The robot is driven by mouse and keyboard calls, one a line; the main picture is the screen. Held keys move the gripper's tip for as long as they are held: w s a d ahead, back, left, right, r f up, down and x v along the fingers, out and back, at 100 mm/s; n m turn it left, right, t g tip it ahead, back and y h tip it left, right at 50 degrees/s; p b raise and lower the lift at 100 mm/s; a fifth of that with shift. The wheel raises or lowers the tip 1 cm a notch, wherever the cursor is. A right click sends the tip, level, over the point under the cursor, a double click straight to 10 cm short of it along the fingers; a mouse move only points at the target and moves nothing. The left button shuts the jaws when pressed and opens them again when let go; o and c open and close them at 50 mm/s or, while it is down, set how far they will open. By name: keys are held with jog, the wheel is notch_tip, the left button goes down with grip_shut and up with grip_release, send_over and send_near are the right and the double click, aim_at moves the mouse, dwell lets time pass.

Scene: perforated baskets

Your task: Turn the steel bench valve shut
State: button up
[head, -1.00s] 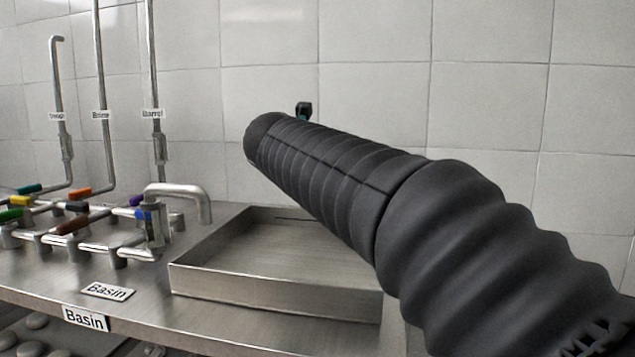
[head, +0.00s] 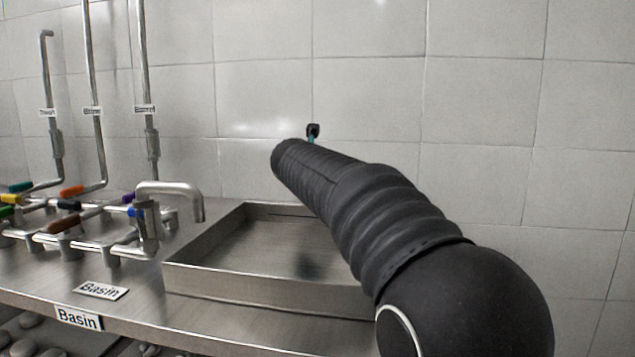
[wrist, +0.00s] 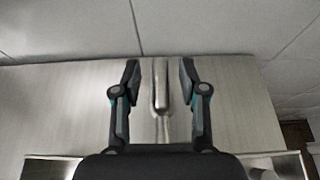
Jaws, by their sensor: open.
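In the wrist view my gripper (wrist: 160,68) is open, with one finger on each side of an upright-looking steel bar (wrist: 161,92). The bar has a rounded end and a seam along it; it looks like the lever of the steel bench valve. Gaps show between the bar and both fingers, so neither visibly touches it. The lower part of the bar runs down toward the gripper's dark body. In the head view my arm hides the bar and most of the gripper; only a dark finger part (head: 313,131) shows above the arm.
A shallow steel basin (head: 215,283) sits on the steel bench (head: 135,308) left of my arm, under a curved spout (head: 170,188). Pipes with several coloured handles (head: 64,224) crowd the left side. A tiled wall (head: 480,120) stands behind.

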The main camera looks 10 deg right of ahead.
jog(key=shift+w+d+f, duration=0.1)
jog(key=shift+w, duration=0.1)
grip_shut()
